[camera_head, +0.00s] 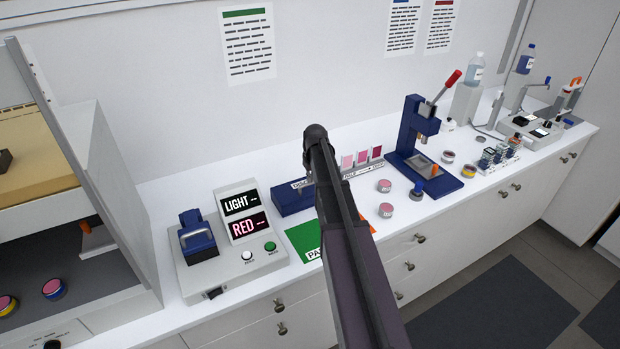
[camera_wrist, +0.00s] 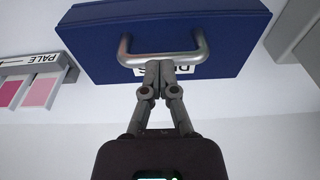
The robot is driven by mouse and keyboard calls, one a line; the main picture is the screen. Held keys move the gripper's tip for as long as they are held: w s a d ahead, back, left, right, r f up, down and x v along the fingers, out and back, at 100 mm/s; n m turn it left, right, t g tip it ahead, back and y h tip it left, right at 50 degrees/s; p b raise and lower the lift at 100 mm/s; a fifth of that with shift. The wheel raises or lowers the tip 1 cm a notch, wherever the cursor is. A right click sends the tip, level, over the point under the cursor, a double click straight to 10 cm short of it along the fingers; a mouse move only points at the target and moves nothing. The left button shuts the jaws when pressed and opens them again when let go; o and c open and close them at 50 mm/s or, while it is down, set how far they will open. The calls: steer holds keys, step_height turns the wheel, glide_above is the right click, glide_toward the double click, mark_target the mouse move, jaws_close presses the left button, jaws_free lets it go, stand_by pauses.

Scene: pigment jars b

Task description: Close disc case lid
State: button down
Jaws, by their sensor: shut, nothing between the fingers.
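The blue disc case (camera_head: 291,200) is a low box on the white counter, partly hidden by my arm in the head view. In the wrist view the disc case (camera_wrist: 90,40) fills the top, with a grey bar handle (camera_wrist: 203,44) and a white label, partly covered, on its face. I see no open gap, but cannot tell whether the lid is fully down. My gripper (camera_wrist: 160,64) is shut and empty, its fingertips close together at the handle and over the label. I cannot tell whether they touch it. My arm hides the gripper in the head view.
A light meter device (camera_head: 232,262) stands left of the case. A green mat (camera_head: 300,240) lies in front. A pink swatch stand (camera_head: 362,165) and blue press (camera_head: 425,165) are to the right. Pink jars (camera_head: 386,209) stand on the counter. The wall is behind.

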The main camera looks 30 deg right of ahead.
step_height(320, 180, up, 4)
steer(key=w+p, duration=0.2)
steer(key=p, duration=0.1)
step_height(320, 180, up, 9)
steer(key=p, duration=1)
glide_above(308, 188)
steer(key=s, duration=0.2)
steer(key=shift+s, duration=0.1)
steer(key=s+a+f+b, duration=0.6)
steer(key=s+a, duration=0.5)
steer(key=s, duration=0.1)
steer(key=s+a+f+g+b, duration=0.1)
steer(key=s+a+f+b, duration=0.5)
steer(key=s+a, duration=0.6)
steer(key=shift+f+g+b, duration=0.2)
steer(key=shift+g+b, duration=0.1)
